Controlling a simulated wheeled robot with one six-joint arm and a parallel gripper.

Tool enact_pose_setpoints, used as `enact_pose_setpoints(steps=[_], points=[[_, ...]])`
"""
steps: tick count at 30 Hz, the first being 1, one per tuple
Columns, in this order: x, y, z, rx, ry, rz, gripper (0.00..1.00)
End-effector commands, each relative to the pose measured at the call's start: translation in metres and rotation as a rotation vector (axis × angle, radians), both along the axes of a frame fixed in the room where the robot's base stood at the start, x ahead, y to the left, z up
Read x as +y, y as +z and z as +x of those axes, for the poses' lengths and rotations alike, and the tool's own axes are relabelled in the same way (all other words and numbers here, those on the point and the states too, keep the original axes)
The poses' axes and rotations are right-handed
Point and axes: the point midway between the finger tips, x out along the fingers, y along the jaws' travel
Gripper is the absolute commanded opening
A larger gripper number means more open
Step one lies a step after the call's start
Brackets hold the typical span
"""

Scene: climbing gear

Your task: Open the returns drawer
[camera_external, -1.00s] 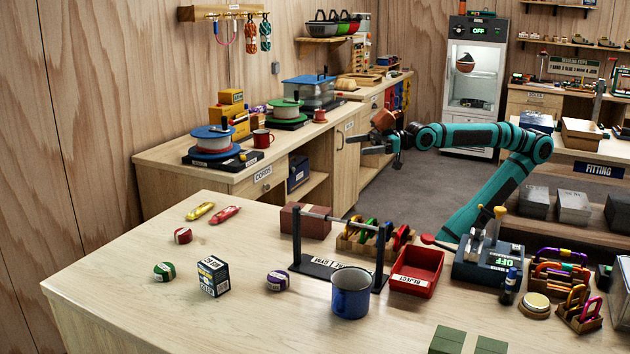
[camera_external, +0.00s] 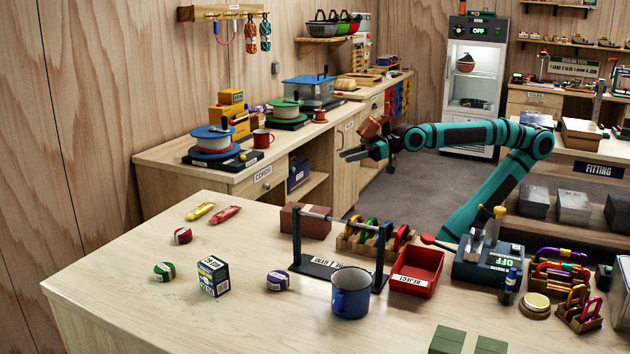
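My gripper (camera_external: 346,155) is at the end of the teal arm, held out to the left over the floor gap in front of the back counter. Its fingers are small here and seen at a slant, so I cannot tell whether they are apart; I see nothing held. A drawer (camera_external: 377,102) with a small label sits under the far end of the counter, behind the gripper in the picture. Its label is too small to read, so I cannot confirm it is the returns drawer. It looks shut. A drawer labelled CORDS (camera_external: 262,174) is in the nearer counter section, also shut.
A cabinet door (camera_external: 345,165) is beside the gripper in the picture. The front workbench (camera_external: 120,270) holds a blue mug (camera_external: 351,292), a red reject tray (camera_external: 416,272) and a bar stand (camera_external: 296,240). Grey floor (camera_external: 430,180) is clear between the benches.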

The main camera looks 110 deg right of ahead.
Motion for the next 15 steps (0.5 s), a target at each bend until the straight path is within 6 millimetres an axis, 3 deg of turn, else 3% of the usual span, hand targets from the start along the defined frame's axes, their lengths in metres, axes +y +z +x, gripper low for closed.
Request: enact_pose_setpoints(steps=[6, 15], points=[[-0.030, -0.068, 0.042, 0.269, -0.057, 0.109, 0.25], [-0.061, -0.149, 0.076, 0.575, -0.060, 0.321, 0.25]])
